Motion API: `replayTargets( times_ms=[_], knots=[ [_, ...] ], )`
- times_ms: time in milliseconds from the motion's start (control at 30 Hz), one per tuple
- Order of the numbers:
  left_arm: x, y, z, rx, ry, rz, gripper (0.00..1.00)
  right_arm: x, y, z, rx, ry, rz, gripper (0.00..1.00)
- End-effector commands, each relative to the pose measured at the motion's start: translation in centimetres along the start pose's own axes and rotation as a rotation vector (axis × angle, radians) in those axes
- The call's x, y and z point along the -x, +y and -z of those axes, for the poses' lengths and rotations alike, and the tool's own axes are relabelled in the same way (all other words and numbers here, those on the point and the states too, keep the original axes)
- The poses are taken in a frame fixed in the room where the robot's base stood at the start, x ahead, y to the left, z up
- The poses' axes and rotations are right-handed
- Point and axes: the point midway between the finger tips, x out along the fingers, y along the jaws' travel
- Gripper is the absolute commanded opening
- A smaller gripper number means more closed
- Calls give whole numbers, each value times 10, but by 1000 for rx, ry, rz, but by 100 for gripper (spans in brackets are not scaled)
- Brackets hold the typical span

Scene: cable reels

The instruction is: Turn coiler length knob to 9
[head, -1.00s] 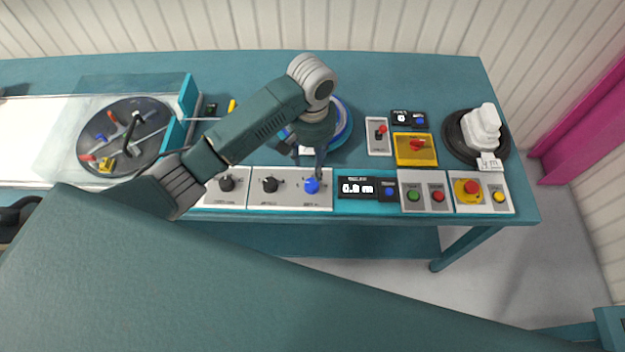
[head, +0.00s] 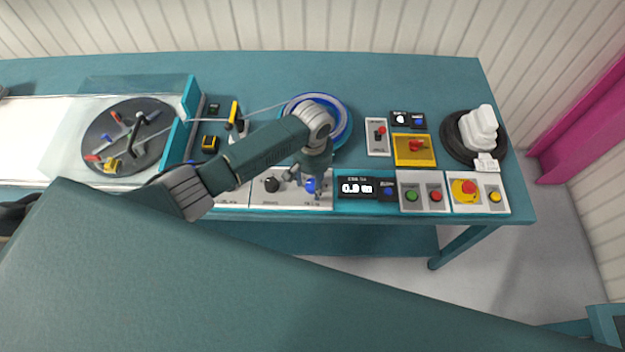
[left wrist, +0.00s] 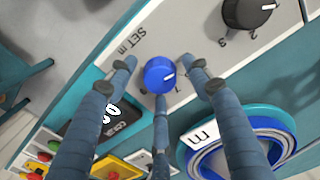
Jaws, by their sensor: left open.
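The blue knob (head: 310,186) sits at the right end of the light panel along the table's front edge. In the left wrist view the blue knob (left wrist: 159,74) has a white pointer mark and "SET m" printed beside it. Its scale is mostly hidden, so I cannot read its setting. My left gripper (head: 305,180) is over the knob. In the left wrist view its open fingers are spread around the knob, and I cannot tell whether they touch it. The length display (head: 357,188) right of the knob seems to read 0.0 m. My right gripper is not in view.
A black knob (head: 271,185) is close left of the blue one. Green (head: 412,196) and red (head: 436,196) buttons and a red stop button (head: 468,187) lie to the right. A blue ring-shaped reel (head: 343,111) stands behind my gripper.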

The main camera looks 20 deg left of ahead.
Motion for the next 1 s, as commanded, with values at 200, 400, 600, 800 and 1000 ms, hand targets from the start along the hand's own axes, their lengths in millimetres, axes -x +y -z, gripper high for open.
replayTargets(
  times_ms=[200,400,600,800,1000],
  knots=[
    [0,0,0,0,0,0,24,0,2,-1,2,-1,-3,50],
    [0,0,0,0,-1,0,5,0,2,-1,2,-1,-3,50],
    [0,0,0,-23,-1,0,5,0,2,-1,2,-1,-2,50],
    [1,0,0,-112,-1,0,5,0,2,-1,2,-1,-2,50],
    [1,0,0,-270,0,1,5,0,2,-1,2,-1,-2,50]
  ],
)
